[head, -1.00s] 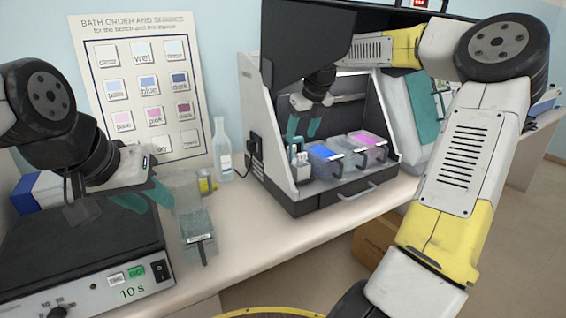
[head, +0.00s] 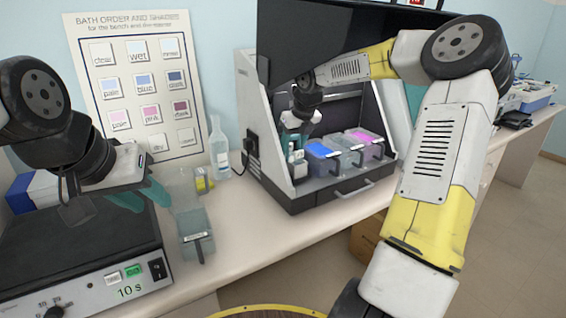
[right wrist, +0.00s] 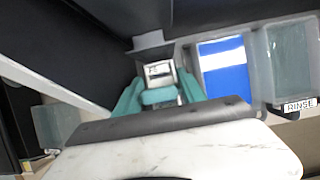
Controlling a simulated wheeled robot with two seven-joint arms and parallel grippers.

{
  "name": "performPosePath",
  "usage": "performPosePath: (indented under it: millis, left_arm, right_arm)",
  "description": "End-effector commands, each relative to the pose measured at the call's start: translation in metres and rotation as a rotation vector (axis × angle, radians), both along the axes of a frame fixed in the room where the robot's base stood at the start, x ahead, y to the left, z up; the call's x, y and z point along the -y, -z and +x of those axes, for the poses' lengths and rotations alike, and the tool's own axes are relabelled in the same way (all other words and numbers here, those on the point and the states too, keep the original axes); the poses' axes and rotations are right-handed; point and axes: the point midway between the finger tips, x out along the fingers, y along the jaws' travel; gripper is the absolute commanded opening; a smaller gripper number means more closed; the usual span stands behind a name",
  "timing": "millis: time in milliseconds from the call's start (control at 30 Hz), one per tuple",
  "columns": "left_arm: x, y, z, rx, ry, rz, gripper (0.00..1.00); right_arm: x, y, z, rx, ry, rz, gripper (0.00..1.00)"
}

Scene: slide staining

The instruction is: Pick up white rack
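The small white rack (head: 298,169) stands at the left end of the row of baths inside the dark hood. In the right wrist view, a small white and grey piece that appears to be the rack (right wrist: 160,72) lies between the teal fingertips. My right gripper (head: 294,141) reaches down into the hood, just above the rack, with its fingers apart; contact with the rack cannot be made out. My left gripper (head: 142,197) hangs open and empty above the right edge of the hotplate unit.
A blue bath (head: 322,160) and a pink bath (head: 365,137) stand right of the rack. The hood's side wall (head: 262,150) is close on the left. A clear bottle (head: 219,148) and a glass jar (head: 196,235) stand on the bench (head: 250,225).

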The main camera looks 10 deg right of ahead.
Motion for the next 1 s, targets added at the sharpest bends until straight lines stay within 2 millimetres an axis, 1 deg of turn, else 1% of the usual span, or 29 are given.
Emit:
performPosePath:
  millis: [33, 67, 100, 433, 567, 667, 1000]
  left_arm:
    - [0.000, 0.000, 0.000, 0.000, 0.000, 0.000, 0.36]
    - [0.000, 0.000, 0.000, 0.000, 0.000, 0.000, 0.36]
    - [0.000, 0.000, 0.000, 0.000, 0.000, 0.000, 0.36]
    - [0.000, 0.000, 0.000, 0.000, 0.000, 0.000, 0.36]
    - [0.000, 0.000, 0.000, 0.000, 0.000, 0.000, 0.36]
    - [0.000, 0.000, 0.000, 0.000, 0.000, 0.000, 0.36]
    - [0.000, 0.000, 0.000, 0.000, 0.000, 0.000, 0.36]
  right_arm:
    - [0.000, 0.000, 0.000, 0.000, 0.000, 0.000, 0.10]
    - [0.000, 0.000, 0.000, 0.000, 0.000, 0.000, 0.04]
    - [0.000, 0.000, 0.000, 0.000, 0.000, 0.000, 0.00]
    - [0.000, -0.002, 0.000, 0.001, 0.000, 0.000, 0.00]
    - [0.002, -0.008, -0.003, 0.002, 0.001, 0.000, 0.00]
    - [0.002, -0.018, -0.003, 0.002, 0.001, 0.001, 0.00]
    - [0.001, -0.065, -0.003, 0.003, 0.001, 0.001, 0.00]
